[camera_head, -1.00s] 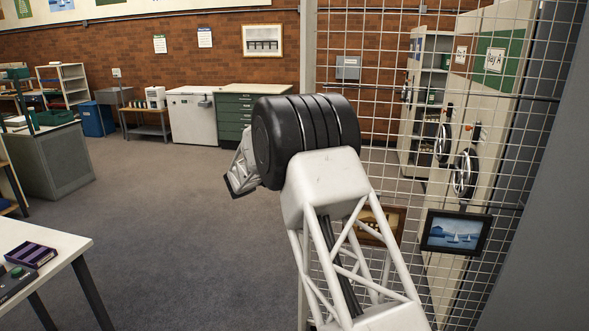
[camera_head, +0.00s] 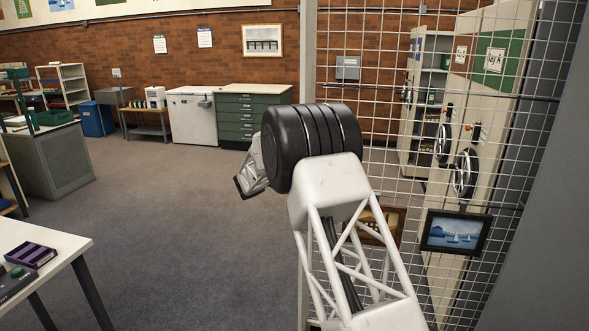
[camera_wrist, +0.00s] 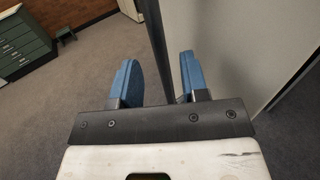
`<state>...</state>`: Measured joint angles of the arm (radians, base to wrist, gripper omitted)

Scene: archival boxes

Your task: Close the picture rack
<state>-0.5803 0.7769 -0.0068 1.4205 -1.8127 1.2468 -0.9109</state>
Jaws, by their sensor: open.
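The picture rack (camera_head: 400,115) is an upright wire-mesh panel with a pale post along its left edge. A framed sailboat picture (camera_head: 454,233) hangs low on it, and a brown-framed picture (camera_head: 384,222) shows partly behind my arm. My gripper (camera_wrist: 159,80) has two blue fingers spread apart in the wrist view. A dark upright bar (camera_wrist: 155,35) runs between the fingers, with no clear contact; I cannot tell which part of the rack it is. In the head view my arm stands in front of the rack's lower left, and the fingertips cannot be made out.
A pale grey panel (camera_wrist: 220,35) fills the right of the wrist view, close to the right finger. Cream shelving with black handwheels (camera_head: 464,172) stands behind the mesh. A white table (camera_head: 55,255) is at lower left. The grey carpet (camera_head: 170,220) between is clear.

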